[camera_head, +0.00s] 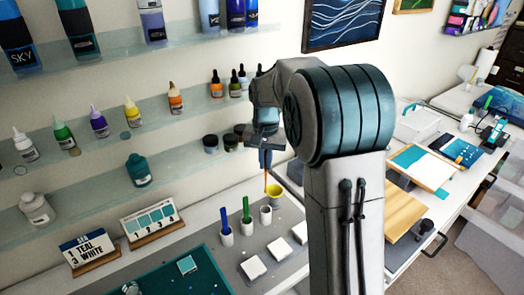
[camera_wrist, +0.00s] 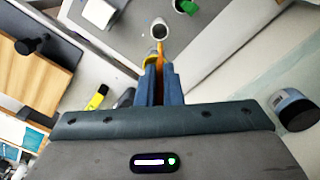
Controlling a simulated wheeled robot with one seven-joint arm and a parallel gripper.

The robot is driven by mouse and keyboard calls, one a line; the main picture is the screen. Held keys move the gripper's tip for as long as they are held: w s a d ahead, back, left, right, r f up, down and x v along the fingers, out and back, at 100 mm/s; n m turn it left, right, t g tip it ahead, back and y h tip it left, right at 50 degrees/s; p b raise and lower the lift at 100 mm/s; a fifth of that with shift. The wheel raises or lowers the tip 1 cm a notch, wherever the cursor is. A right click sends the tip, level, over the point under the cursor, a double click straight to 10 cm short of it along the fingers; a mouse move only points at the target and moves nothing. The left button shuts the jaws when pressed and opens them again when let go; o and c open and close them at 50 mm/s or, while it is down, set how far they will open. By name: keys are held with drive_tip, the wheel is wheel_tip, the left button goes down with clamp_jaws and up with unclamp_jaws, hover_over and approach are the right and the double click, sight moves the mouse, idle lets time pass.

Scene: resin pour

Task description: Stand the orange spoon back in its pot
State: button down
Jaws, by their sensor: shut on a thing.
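My gripper (camera_head: 265,160) is shut on the orange spoon (camera_head: 266,182) and points down. The spoon hangs below the fingers, close to a yellow cup (camera_head: 274,192); I cannot tell whether they touch. In the wrist view the spoon (camera_wrist: 161,48) sticks out between the fingertips (camera_wrist: 162,72), in front of the yellow cup (camera_wrist: 150,61). A white pot with no spoon in it (camera_head: 265,216) stands nearer the front; a white pot (camera_wrist: 159,31) also shows just beyond the spoon tip in the wrist view.
One white pot holds a blue spoon (camera_head: 246,208), another a green spoon (camera_head: 224,222). Several white blocks (camera_head: 253,268) lie in front on the grey mat. Glass shelves with bottles (camera_head: 133,112) line the wall. A wooden board (camera_head: 403,215) lies to the right.

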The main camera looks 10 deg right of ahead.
drive_tip(key=shift+s+f+b, duration=0.1)
drive_tip(key=shift+f+b, duration=3.95)
drive_tip(key=shift+f, duration=1.6)
drive_tip(key=c, duration=1.5)
unclamp_jaws()
wheel_tip(320, 180, up, 14)
drive_tip(key=b, duration=0.1)
hover_over(266, 189)
drive_tip(key=shift+s+a, duration=0.15)
drive_tip(key=shift+s, duration=0.2)
